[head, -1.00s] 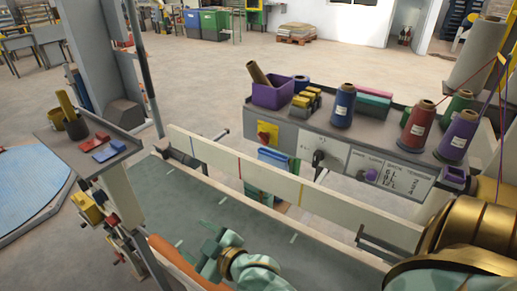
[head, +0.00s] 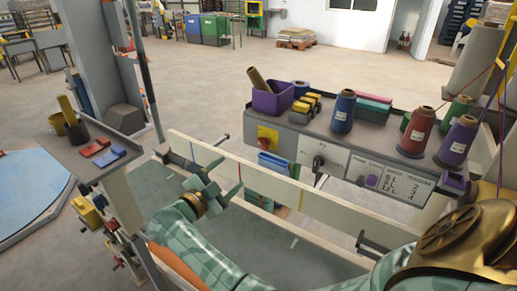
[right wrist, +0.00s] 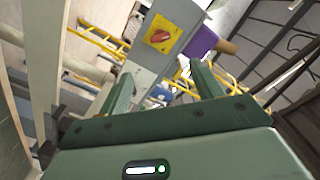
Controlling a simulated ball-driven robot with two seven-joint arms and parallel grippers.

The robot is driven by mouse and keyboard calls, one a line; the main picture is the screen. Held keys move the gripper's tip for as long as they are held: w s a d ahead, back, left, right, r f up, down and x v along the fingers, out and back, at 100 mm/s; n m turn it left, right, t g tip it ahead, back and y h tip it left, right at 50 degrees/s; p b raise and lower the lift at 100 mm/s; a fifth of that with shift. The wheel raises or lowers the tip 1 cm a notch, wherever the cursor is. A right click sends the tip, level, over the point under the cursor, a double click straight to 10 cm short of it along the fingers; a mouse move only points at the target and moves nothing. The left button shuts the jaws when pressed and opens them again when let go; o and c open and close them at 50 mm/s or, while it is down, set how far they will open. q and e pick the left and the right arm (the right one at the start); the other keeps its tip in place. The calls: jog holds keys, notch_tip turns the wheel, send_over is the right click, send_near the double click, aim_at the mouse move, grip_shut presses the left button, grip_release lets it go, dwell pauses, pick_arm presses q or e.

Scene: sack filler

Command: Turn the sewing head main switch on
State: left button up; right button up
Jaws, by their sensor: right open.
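The main switch (head: 268,138) is a red rotary knob on a yellow plate. It sits at the left end of the grey sewing head panel (head: 290,142) and also shows in the right wrist view (right wrist: 161,38), beyond the fingertips. I cannot tell its setting. My right gripper (head: 224,177) is open and empty. It is over the long pale rail, left of and below the switch, and apart from it. Its two green fingers (right wrist: 163,75) point towards the switch in the right wrist view. My left gripper is not in view.
A pale rail (head: 330,210) runs in front of the panel. Thread cones (head: 342,112) and a purple bin (head: 272,100) stand on top. A side tray (head: 62,148) is at left.

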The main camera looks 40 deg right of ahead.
aim_at(262, 145)
jog(key=b+x, duration=0.2)
jog(key=x, duration=0.2)
jog(key=b+x, duration=0.2)
jog(key=x, duration=0.3)
jog(key=b+x, duration=0.3)
jog(key=x, duration=0.2)
jog(key=shift+d+f, duration=0.2)
jog(key=shift+f, duration=0.1)
jog(key=shift+w+d+r, duration=0.2)
jog(key=shift+d+r, duration=0.05)
jog(key=shift+d, duration=0.35)
jog(key=c, duration=1)
